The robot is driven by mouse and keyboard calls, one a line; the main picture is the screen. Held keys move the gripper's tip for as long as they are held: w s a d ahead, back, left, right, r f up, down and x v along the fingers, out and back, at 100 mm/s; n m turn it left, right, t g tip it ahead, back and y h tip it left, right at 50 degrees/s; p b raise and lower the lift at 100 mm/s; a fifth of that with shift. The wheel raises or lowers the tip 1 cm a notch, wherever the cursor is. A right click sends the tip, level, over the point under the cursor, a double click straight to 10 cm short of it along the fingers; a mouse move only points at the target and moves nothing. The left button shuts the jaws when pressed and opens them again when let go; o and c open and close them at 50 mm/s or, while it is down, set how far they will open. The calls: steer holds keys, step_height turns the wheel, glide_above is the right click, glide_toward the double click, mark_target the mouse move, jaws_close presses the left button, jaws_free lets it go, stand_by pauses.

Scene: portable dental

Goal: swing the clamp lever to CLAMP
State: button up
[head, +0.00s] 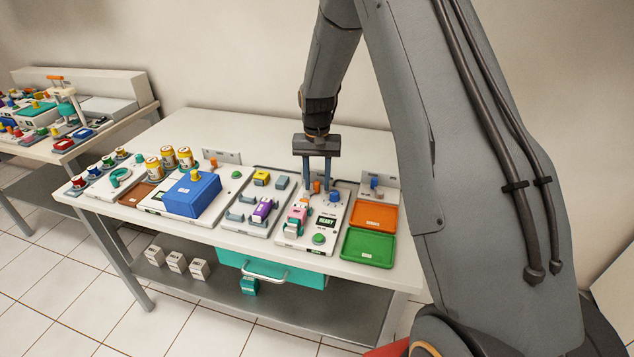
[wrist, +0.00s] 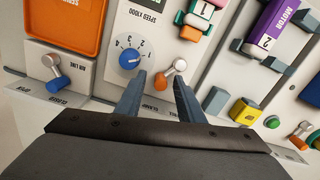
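The clamp lever shows in the wrist view as an orange-knobbed lever (wrist: 167,77) with a pale grey pivot, on a white panel beside a blue dial (wrist: 130,59). In the head view its orange knob (head: 317,187) shows between my fingers. My gripper (head: 317,189) points down over the panel. In the wrist view my gripper (wrist: 160,80) is open, with its two blue-grey fingers on either side of the orange knob. I see gaps beside the knob; finger height relative to it is hard to tell. A label near the lever is partly hidden by a finger.
The panel has a display (head: 327,222) reading READY, a green button (head: 319,239) and a pink part in a holder (head: 296,220). Orange (head: 374,215) and green (head: 368,247) trays lie right. A blue box (head: 192,194) and a purple motor block (head: 263,209) stand left.

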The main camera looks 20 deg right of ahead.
mark_target(317, 183)
step_height(317, 183, up, 7)
steer(key=shift+r+b, duration=0.2)
steer(key=shift+b, duration=0.65)
steer(key=s+a+n, duration=0.2)
steer(key=s, duration=1.2)
steer(key=s+a+n, duration=0.2)
steer(key=s, duration=1.2)
steer(key=shift+s+r+t, duration=0.3)
steer(key=shift+t, duration=0.1)
